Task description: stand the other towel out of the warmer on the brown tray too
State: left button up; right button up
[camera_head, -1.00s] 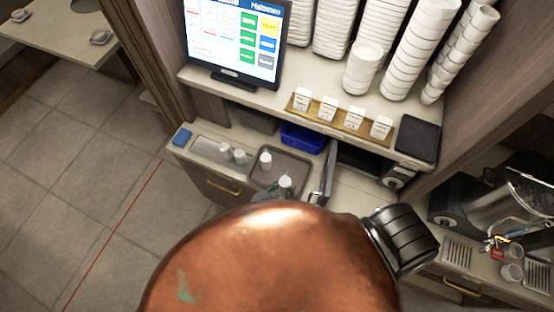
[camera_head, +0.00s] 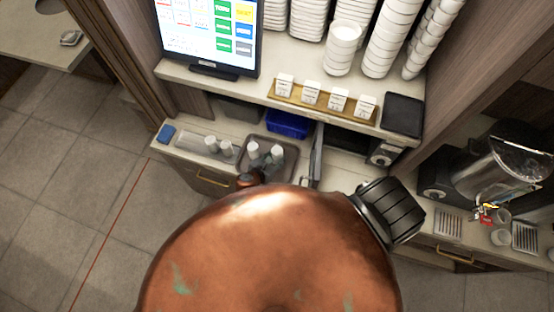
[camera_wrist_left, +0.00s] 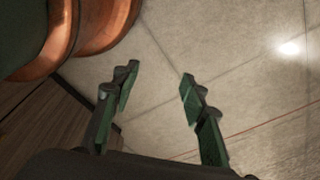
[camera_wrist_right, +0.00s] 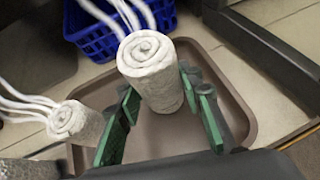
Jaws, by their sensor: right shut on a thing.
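My right gripper (camera_wrist_right: 160,98) is shut on a rolled white towel (camera_wrist_right: 158,82), held upright over the brown tray (camera_wrist_right: 236,88). I cannot tell if its base touches the tray. Another rolled towel (camera_wrist_right: 78,123) stands to its left in the right wrist view. In the head view the two towels (camera_head: 253,150) (camera_head: 277,153) are side by side within the brown tray (camera_head: 296,164). The warmer (camera_head: 352,140) seems to be the dark box with a knob, its door (camera_head: 317,152) open. My left gripper (camera_wrist_left: 157,82) is open and empty above the floor.
A blue basket (camera_head: 288,124) is behind the tray. A shelf above holds a screen (camera_head: 208,35), small labelled boxes (camera_head: 310,92) and stacked bowls.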

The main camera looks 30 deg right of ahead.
aim_at(277, 159)
jog(key=shift+w+f, duration=0.15)
jog(key=shift+f, duration=0.05)
jog(key=f+b, duration=0.2)
jog(key=b, duration=0.1)
jog(key=f+b, duration=0.1)
jog(key=b, duration=0.1)
jog(key=shift+w+d+f, duration=0.15)
jog(key=shift+w+d, duration=0.1)
jog(key=shift+f+b, duration=0.25)
jog(key=shift+b, duration=0.25)
pick_arm(q)
notch_tip(277, 159, down, 6)
jog(key=s, duration=0.1)
jog(key=shift+s+f, duration=0.15)
jog(key=shift+s, duration=0.2)
pick_arm(e)
jog(key=shift+r, duration=0.15)
pick_arm(q)
jog(key=shift+w, duration=0.1)
jog(key=shift+a, duration=0.1)
pick_arm(e)
jog(key=o, duration=1.1)
pick_arm(q)
jog(key=shift+f+b, duration=0.3)
jog(key=shift+f, duration=0.1)
pick_arm(e)
jog(key=shift+v, duration=3.75)
